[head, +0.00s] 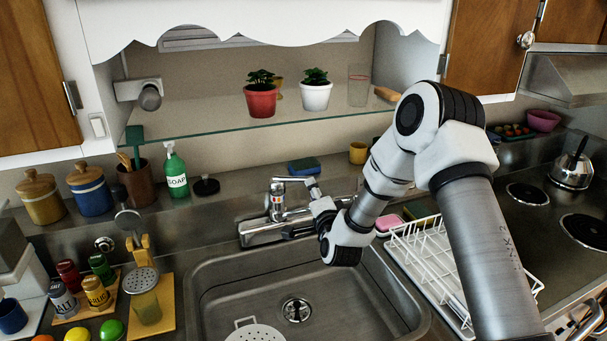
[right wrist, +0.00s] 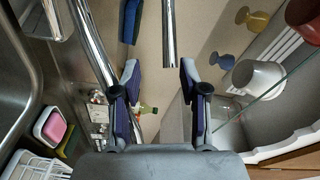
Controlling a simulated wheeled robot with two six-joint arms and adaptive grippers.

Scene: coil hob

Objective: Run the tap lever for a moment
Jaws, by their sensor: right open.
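The chrome tap (head: 277,207) stands behind the sink, and its lever (head: 294,180) sticks out to the right at the top. My right gripper (head: 302,210) reaches in from the right, close beside the tap, with one finger near the lever's end and the other lower, near the tap base. In the right wrist view my right gripper (right wrist: 160,80) is open and empty. A straight chrome bar (right wrist: 168,35) ends just ahead of the gap between the fingers. I cannot tell whether anything touches. My left gripper is out of view.
The steel sink (head: 215,312) lies below, with a perforated strainer (head: 255,334) at its front. A white dish rack (head: 430,262) stands to the right. A soap bottle (head: 176,172) and a blue sponge (head: 304,166) are behind. A glass shelf (head: 215,128) with potted plants hangs above.

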